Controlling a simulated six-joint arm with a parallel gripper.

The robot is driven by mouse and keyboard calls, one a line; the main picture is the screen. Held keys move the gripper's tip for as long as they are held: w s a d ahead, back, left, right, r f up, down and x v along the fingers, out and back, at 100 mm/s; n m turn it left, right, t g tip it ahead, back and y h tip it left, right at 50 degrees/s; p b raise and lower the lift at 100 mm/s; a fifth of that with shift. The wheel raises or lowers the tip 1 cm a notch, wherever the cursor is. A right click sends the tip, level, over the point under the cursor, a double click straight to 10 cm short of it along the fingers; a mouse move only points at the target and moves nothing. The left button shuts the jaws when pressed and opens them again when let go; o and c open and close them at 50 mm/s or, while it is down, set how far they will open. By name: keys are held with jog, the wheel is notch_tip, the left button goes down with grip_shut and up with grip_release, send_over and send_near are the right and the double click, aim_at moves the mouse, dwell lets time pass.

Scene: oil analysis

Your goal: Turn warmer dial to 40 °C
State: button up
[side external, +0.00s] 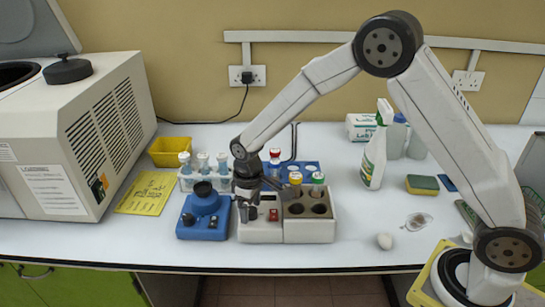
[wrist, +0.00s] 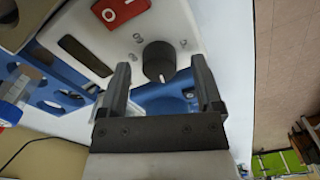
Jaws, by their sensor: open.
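The warmer (side external: 310,230) is a pale block with round wells and a control panel at its left end. In the wrist view its dial (wrist: 158,60) is a black knob with a white pointer mark. Numbers are printed around it on the white panel (wrist: 185,22), too blurred to read surely. My gripper (wrist: 160,66) is open, with one finger on each side of the dial; I cannot tell whether either touches it. In the side view my gripper (side external: 247,208) is low over the control panel and hides the dial. The red switch (wrist: 118,10) sits beside the dial.
A blue device with a black knob (side external: 205,205) stands close left of the warmer. Capped vials (side external: 318,180) stand in the warmer, and a rack of bottles (side external: 203,165) is behind left. A spray bottle (side external: 374,155) stands right. The front counter is mostly clear.

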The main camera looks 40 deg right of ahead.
jog(key=shift+f, duration=0.35)
grip_shut()
jog(key=shift+m, duration=0.6)
jog(key=m, duration=0.3)
jog(key=shift+m, duration=0.3)
jog(key=m, duration=0.5)
